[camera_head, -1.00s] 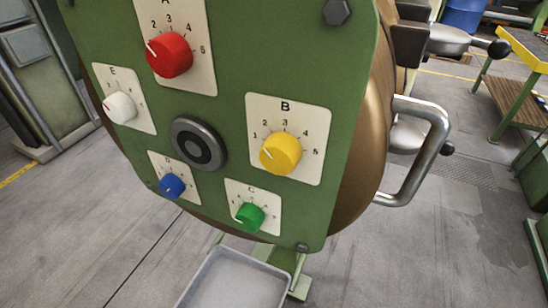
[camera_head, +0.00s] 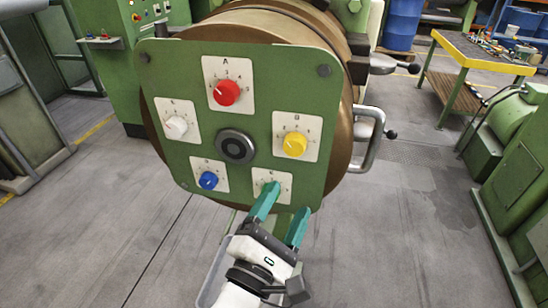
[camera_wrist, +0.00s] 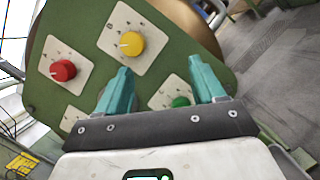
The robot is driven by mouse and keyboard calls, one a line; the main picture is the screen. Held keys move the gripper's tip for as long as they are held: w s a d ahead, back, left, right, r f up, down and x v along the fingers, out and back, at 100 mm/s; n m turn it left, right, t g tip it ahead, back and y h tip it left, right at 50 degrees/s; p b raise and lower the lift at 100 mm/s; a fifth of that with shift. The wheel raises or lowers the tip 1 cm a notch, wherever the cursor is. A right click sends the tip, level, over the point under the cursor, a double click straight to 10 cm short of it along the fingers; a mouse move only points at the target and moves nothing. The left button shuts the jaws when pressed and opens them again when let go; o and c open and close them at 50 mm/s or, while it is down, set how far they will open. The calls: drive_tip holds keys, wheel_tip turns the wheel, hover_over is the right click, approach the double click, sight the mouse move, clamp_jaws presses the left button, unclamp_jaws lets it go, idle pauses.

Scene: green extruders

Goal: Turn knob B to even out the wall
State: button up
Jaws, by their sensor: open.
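The yellow knob B (camera_head: 295,144) sits on its white dial plate at the right of the green panel (camera_head: 180,60). In the wrist view the yellow knob (camera_wrist: 131,43) is upper left of centre, ahead of the fingers, its white mark pointing left. My gripper (camera_head: 285,215) is open and empty, its teal fingers below knob B and apart from it. In the wrist view my gripper (camera_wrist: 161,85) has both fingers spread, with the green knob (camera_wrist: 181,101) showing between them. In the head view a finger hides the green knob.
The red knob A (camera_head: 226,92), white knob (camera_head: 175,127) and blue knob (camera_head: 208,180) are on the same panel, around a dark round hub (camera_head: 236,147). A metal handle (camera_head: 372,140) sticks out at right. A grey tray (camera_head: 212,285) is below.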

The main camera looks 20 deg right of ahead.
sight(294, 149)
drive_tip(key=shift+n+t, duration=0.6)
drive_tip(key=w+d+r+p, duration=0.1)
drive_tip(key=w, duration=0.1)
drive_tip(key=w+d+r+p, duration=0.1)
drive_tip(key=w+r, duration=0.1)
drive_tip(key=w+d+r+p, duration=0.1)
drive_tip(key=w+d+r, duration=0.1)
drive_tip(key=shift+w+d+r, duration=0.1)
drive_tip(key=shift+w+r, duration=0.15)
drive_tip(key=shift+w, duration=0.1)
drive_tip(key=shift+c, duration=0.5)
drive_tip(key=c, duration=1)
drive_tip(key=shift+o, duration=0.2)
